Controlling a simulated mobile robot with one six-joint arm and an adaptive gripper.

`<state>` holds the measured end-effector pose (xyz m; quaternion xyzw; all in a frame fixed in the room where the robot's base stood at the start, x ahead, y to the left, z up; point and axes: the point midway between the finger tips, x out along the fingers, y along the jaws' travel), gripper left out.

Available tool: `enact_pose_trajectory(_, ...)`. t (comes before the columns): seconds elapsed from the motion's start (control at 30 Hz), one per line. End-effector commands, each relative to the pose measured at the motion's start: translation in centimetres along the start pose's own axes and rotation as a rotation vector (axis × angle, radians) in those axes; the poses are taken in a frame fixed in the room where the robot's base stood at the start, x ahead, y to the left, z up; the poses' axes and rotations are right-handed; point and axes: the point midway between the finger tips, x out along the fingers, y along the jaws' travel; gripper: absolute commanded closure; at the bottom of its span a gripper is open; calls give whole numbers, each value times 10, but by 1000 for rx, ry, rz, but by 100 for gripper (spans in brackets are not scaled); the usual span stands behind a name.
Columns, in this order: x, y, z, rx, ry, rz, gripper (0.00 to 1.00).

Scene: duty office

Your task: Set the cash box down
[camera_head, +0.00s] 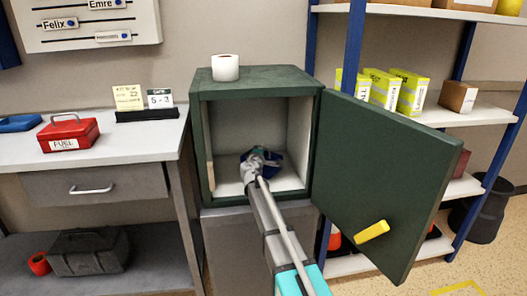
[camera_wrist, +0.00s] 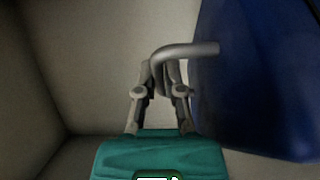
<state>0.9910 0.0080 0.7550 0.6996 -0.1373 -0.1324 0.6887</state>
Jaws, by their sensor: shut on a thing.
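The blue cash box (camera_head: 272,164) is inside the open green safe (camera_head: 201,150), partly hidden behind my gripper (camera_head: 255,160). In the wrist view, the cash box (camera_wrist: 255,75) fills the right side, with its grey bent handle (camera_wrist: 195,50) reaching left. My gripper (camera_wrist: 158,85) is shut on this handle. The head view shows my arm reaching through the safe's doorway. I cannot tell whether the box touches the safe floor (camera_head: 228,188).
The green safe door (camera_head: 385,170) stands wide open to the right, with a yellow handle (camera_head: 372,231). A paper roll (camera_head: 225,67) stands on the safe. A red box marked FUEL (camera_head: 69,134) sits on the desk (camera_head: 140,142) at left. Shelves (camera_head: 465,115) stand at right.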

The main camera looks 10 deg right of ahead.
Motion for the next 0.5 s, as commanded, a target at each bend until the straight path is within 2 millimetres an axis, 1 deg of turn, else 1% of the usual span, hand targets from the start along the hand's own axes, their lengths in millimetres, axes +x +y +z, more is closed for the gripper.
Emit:
enact_pose_trajectory(0.3,0,-2,0,-1,0,1,100)
enact_pose_trajectory(0.33,0,-2,0,0,0,0,87)
enact_pose_trajectory(0.47,0,-2,0,0,1,0,63)
enact_pose_trajectory(0.5,0,-2,0,0,1,0,55)
